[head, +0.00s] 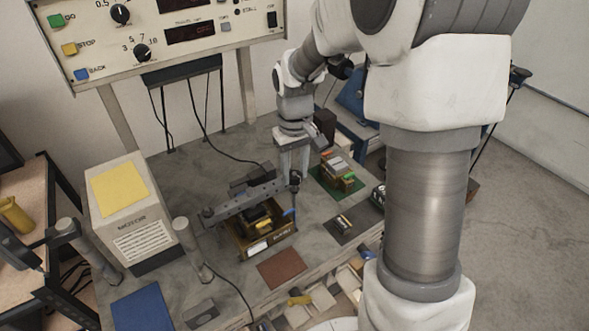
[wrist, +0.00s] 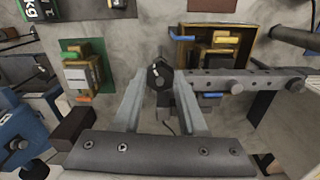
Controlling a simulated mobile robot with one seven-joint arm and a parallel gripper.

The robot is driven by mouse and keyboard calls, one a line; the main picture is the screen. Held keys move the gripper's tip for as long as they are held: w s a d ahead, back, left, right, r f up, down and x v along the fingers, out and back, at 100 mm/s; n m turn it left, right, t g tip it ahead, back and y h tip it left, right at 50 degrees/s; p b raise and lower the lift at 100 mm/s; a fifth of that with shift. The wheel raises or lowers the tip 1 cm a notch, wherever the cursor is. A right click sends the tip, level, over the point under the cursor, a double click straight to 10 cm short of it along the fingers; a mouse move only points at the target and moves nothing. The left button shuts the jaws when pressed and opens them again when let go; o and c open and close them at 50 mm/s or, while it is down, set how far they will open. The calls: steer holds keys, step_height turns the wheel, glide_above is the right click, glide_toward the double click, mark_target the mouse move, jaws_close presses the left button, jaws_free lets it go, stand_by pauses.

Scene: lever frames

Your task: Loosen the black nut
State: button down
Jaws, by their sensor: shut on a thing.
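The black nut (wrist: 159,74) sits at the end of a grey perforated lever bar (wrist: 245,80) in the wrist view. My gripper (wrist: 160,84) has one finger on each side of the nut and is shut on it. In the head view my gripper (head: 294,172) points down at the right end of the lever bar (head: 245,203). The nut is small and dark there, partly hidden by the fingers.
A wooden tray (head: 240,249) with several blocks lies under the lever bar. A green mat (head: 322,181) with stacked blocks is to the right. A motor box (head: 150,240) stands left, and a control panel (head: 170,50) is behind. A brown mat (head: 282,269) lies in front.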

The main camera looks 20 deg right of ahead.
steer(key=shift+n, duration=2)
steer(key=shift+c, duration=2.3)
jaws_free()
steer(key=shift+r, duration=0.1)
step_height(320, 180, up, 17)
steer(key=shift+r, duration=0.15)
